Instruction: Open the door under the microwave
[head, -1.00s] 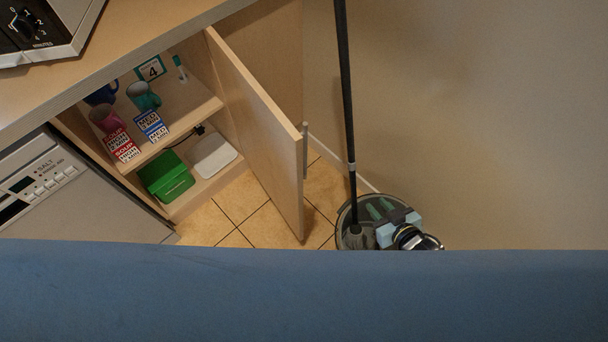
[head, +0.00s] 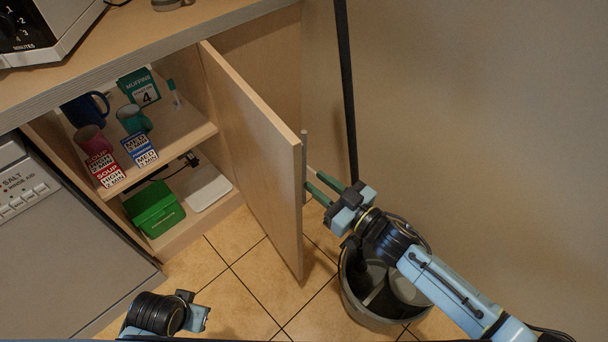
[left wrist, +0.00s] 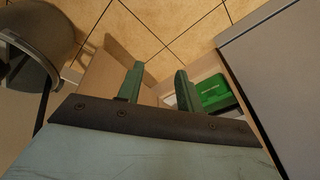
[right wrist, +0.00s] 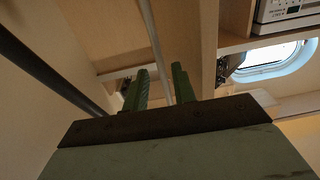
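The wooden cupboard door (head: 255,150) under the counter with the microwave (head: 50,30) stands well open, swung out to the right. Its grey vertical bar handle (head: 304,160) is on the door's outer side, near the free edge. My right gripper (head: 314,184) is beside the handle, its green fingers pointing at it. In the right wrist view the fingers (right wrist: 160,88) are apart and the bar appears between them; contact is not clear. My left arm shows low in the head view, fingers hidden there. In the left wrist view its gripper (left wrist: 158,88) is open and empty.
The open cupboard holds mugs, small boxes (head: 139,150), a green container (head: 155,208) and a white one (head: 208,187). A bucket (head: 372,310) and a dark pole (head: 346,90) stand right of the door by the wall. A dishwasher (head: 60,240) is at left.

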